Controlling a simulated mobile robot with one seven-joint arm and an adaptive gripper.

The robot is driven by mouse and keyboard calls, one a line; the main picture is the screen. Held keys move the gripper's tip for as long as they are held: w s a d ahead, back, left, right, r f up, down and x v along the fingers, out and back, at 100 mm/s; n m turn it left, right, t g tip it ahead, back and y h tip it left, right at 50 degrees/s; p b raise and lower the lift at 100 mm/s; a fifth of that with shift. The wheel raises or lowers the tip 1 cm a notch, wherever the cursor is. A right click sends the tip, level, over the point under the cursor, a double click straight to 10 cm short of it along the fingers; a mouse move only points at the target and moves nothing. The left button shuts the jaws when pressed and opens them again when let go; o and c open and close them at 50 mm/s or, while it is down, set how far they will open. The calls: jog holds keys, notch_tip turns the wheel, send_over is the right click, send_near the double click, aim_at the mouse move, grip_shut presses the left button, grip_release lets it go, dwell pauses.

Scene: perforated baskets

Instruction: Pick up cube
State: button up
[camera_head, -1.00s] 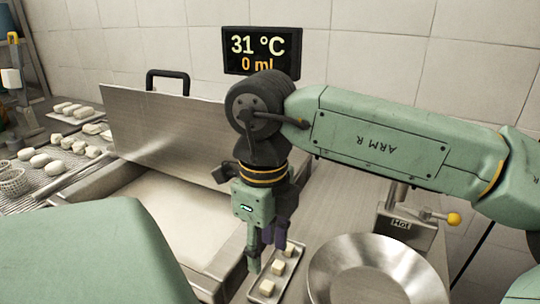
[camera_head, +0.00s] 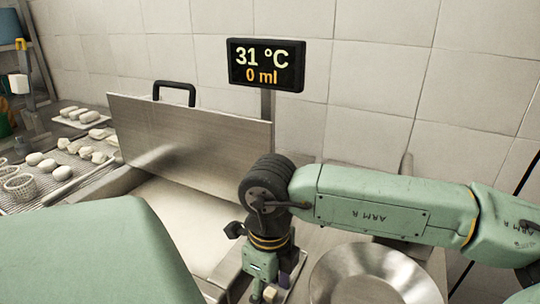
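My gripper (camera_head: 263,292) hangs from the arm at the bottom centre and points down over a narrow tray. Its fingertips are at or beyond the lower picture edge. A pale beige cube (camera_head: 270,293) shows beside the finger, partly covered by it. Another pale cube (camera_head: 284,281) sits a little behind and to the right. I cannot tell whether the fingers are touching a cube or closed on one. Most of the tray is hidden by the gripper or cut off.
A round metal bowl (camera_head: 377,278) stands close to the right of the gripper. A steel vat with a raised lid (camera_head: 185,135) is to the left. A display (camera_head: 265,65) stands behind. Racks with pale pieces and perforated baskets (camera_head: 20,185) are at far left.

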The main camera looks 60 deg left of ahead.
jog(key=shift+f, duration=0.1)
jog(key=c, duration=0.7)
